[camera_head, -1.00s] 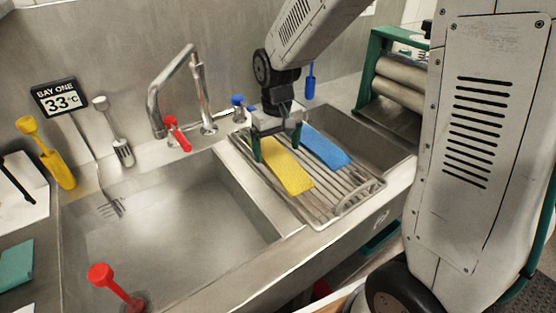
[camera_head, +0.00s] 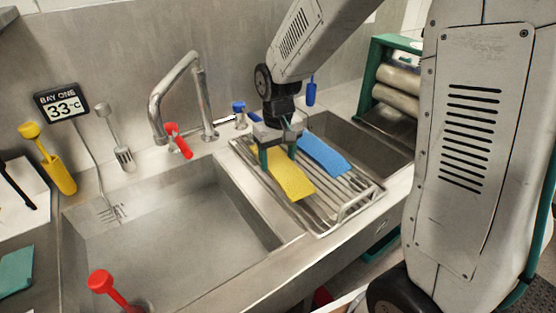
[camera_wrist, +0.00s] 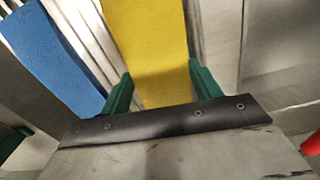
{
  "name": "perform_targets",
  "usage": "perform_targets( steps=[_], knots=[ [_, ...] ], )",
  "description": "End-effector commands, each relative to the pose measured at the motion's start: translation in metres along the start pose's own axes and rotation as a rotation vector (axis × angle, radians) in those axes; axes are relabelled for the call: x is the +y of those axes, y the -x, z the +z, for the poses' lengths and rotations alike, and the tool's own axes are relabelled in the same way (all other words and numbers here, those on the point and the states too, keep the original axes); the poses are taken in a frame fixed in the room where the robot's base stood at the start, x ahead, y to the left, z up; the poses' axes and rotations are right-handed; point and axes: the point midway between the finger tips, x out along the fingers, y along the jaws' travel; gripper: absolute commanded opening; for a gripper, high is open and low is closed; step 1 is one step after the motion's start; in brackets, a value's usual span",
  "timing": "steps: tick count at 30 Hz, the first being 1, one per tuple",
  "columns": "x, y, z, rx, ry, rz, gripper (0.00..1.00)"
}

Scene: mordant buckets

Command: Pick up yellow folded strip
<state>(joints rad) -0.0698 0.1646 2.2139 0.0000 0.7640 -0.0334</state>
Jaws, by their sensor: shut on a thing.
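The yellow folded strip (camera_head: 293,180) lies along the metal drying rack beside the basin, and it also shows in the wrist view (camera_wrist: 152,45). My gripper (camera_head: 278,156) is over the strip's back end, pointing down, with its green fingers one on each side of the strip. In the wrist view the two green fingers (camera_wrist: 158,92) flank the yellow strip, and my gripper is shut on it. Whether the strip's held end is clear of the rack cannot be told.
A blue strip (camera_head: 325,155) lies on the rack (camera_head: 345,212) right of the yellow one. The faucet (camera_head: 160,105) and blue knob (camera_head: 239,113) stand to the left and behind. A roller wringer (camera_head: 392,85) stands at the back right. The basin (camera_head: 190,240) is empty in its middle.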

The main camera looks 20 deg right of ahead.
Motion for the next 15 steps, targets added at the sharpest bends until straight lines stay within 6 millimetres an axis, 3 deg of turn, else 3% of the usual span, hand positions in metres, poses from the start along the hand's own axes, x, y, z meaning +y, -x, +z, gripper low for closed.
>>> perform_targets(
  steps=[5, 15],
  knots=[
    [-0.010, 0.011, 0.000, 0.001, 0.004, 0.000, 0.38],
    [-0.095, 0.011, 0.009, 0.001, 0.008, 0.000, 0.38]
  ],
)
